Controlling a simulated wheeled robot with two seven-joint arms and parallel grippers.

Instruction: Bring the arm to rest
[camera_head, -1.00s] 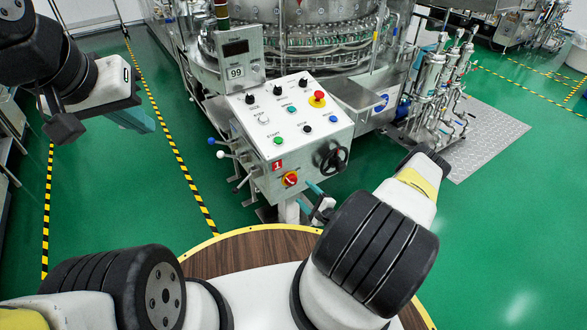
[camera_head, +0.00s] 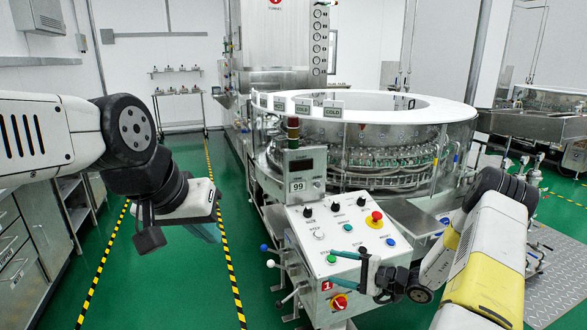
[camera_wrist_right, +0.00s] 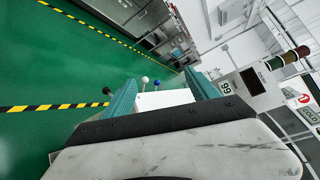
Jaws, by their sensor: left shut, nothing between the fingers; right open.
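My left gripper (camera_head: 180,236) hangs at the left in the head view, over the green floor and clear of the machine. Its fingers are shut and empty. My right gripper (camera_head: 343,268) is at the lower right of the white control panel (camera_head: 345,238) in the head view; whether it touches the panel cannot be told. In the right wrist view, its two teal fingers (camera_wrist_right: 160,92) stand apart, with nothing gripped and part of a white box beyond them.
The round washer (camera_head: 365,140) stands behind the panel. Levers with blue, white and black knobs (camera_head: 268,264) stick out at the panel's left. A red emergency button (camera_head: 374,219) is on top. Cabinets (camera_head: 40,220) line the left; the striped floor (camera_head: 180,265) between is clear.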

